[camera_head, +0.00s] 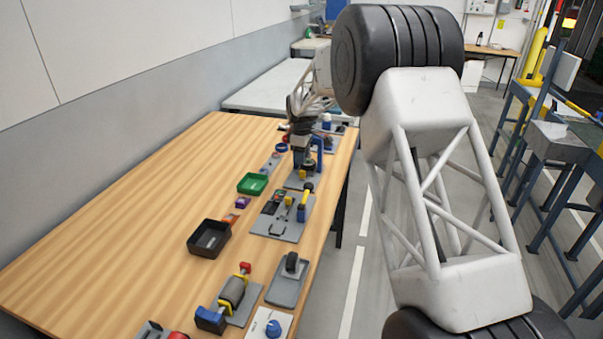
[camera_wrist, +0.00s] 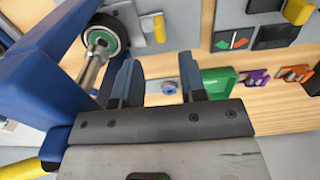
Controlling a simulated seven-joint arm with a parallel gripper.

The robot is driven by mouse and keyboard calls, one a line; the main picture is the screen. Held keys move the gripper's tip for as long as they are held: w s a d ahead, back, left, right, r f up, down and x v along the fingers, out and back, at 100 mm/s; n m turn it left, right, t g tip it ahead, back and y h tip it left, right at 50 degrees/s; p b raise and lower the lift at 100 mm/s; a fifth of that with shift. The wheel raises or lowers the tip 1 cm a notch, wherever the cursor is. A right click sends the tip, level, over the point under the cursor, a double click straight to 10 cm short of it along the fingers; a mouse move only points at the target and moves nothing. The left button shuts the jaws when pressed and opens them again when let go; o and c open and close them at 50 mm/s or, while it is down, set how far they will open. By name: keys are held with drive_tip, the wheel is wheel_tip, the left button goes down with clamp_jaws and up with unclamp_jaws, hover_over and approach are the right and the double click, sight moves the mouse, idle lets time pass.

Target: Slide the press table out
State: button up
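The blue press (camera_head: 317,150) stands on a grey base plate (camera_head: 298,183) near the table's right edge, partly hidden by my arm. In the wrist view the blue press frame (camera_wrist: 40,65) fills the left side, with a steel rod (camera_wrist: 92,75) and a dark round part with a green ring (camera_wrist: 103,38). I cannot tell which part is the sliding press table. My gripper (camera_wrist: 160,80) is open, with its two dark fingers apart and nothing seen held between them. In the head view my gripper (camera_head: 303,153) is close beside the press, pointing down.
A green tray (camera_head: 252,184), a black tray (camera_head: 208,239) and a purple clamp (camera_head: 243,202) lie left of the press. A grey panel with yellow handles (camera_head: 281,217) lies in front. The wooden table (camera_head: 130,200) is clear at left.

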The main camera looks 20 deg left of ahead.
sight(301, 172)
drive_tip(key=shift+f, duration=3.65)
clamp_jaws()
